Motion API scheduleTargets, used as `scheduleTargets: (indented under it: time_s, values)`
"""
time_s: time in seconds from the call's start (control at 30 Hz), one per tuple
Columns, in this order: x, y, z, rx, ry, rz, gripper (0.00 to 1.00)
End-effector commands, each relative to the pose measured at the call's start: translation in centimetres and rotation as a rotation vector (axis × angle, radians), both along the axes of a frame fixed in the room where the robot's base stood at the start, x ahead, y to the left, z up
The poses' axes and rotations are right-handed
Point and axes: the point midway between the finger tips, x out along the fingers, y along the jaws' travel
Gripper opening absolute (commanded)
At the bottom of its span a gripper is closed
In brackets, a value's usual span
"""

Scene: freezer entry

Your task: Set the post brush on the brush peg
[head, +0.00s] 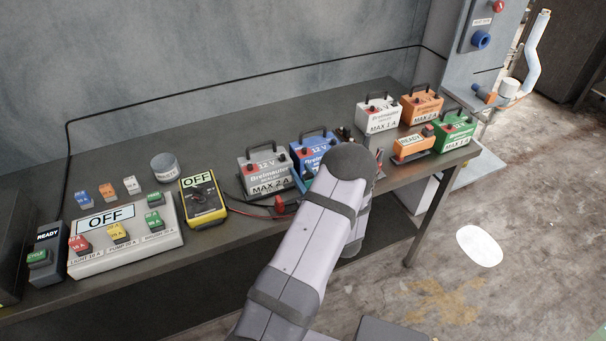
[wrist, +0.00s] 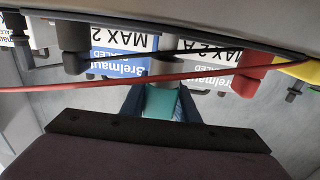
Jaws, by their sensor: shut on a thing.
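My gripper (wrist: 162,108) shows in the wrist view with its dark blue fingers shut on a teal block. I cannot pick out the brush peg with certainty; my arm hides part of the bench.
A red cable (wrist: 120,84) crosses the wrist view close to the fingers. A yellow meter (head: 204,197) reading OFF and a switch panel (head: 125,235) stand left. The bench's front edge is near my arm.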

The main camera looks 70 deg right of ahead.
Motion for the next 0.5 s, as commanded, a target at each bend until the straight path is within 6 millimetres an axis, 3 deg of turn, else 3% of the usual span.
scheduleTargets:
  time_s: [0.5]
  values:
    - [0.0,0.0,-1.3,-0.001,-0.001,0.0,0.01]
